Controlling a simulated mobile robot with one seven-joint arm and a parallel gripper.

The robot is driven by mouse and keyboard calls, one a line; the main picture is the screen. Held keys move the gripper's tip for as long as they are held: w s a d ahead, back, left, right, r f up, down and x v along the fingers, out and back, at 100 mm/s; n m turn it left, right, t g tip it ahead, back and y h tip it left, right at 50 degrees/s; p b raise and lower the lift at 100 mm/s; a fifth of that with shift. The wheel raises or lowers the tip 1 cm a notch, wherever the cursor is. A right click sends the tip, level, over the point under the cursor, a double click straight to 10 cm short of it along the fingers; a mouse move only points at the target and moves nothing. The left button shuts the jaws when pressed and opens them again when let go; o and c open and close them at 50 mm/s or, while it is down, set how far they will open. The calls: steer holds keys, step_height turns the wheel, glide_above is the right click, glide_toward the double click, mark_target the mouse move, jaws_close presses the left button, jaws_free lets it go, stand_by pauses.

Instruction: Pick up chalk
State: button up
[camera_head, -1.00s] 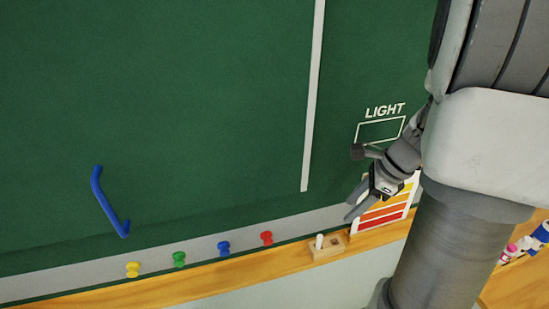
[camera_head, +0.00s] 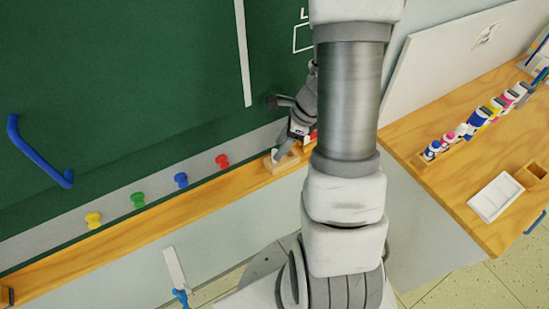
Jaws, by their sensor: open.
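My gripper (camera_head: 275,126) is open in front of the green chalkboard, in the middle of the head view. One finger points left over the board, and the other reaches down toward the small wooden chalk holder (camera_head: 276,166). The holder sits on the wooden ledge (camera_head: 172,230) below the board. The white chalk that stood in the holder earlier cannot be made out clearly now; the lower finger overlaps that spot. I cannot tell whether the finger touches the holder.
Yellow (camera_head: 93,220), green (camera_head: 138,200), blue (camera_head: 181,180) and red (camera_head: 222,161) pins line the strip left of the holder. A blue handle (camera_head: 36,155) is on the board. A wooden table (camera_head: 450,190) at right bears bottles and a white tray (camera_head: 496,197).

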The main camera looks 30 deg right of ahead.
steer(key=x, duration=0.4)
steer(key=shift+a+f, duration=0.1)
steer(key=shift+f, duration=0.05)
steer(key=shift+c, duration=0.3)
jaws_close()
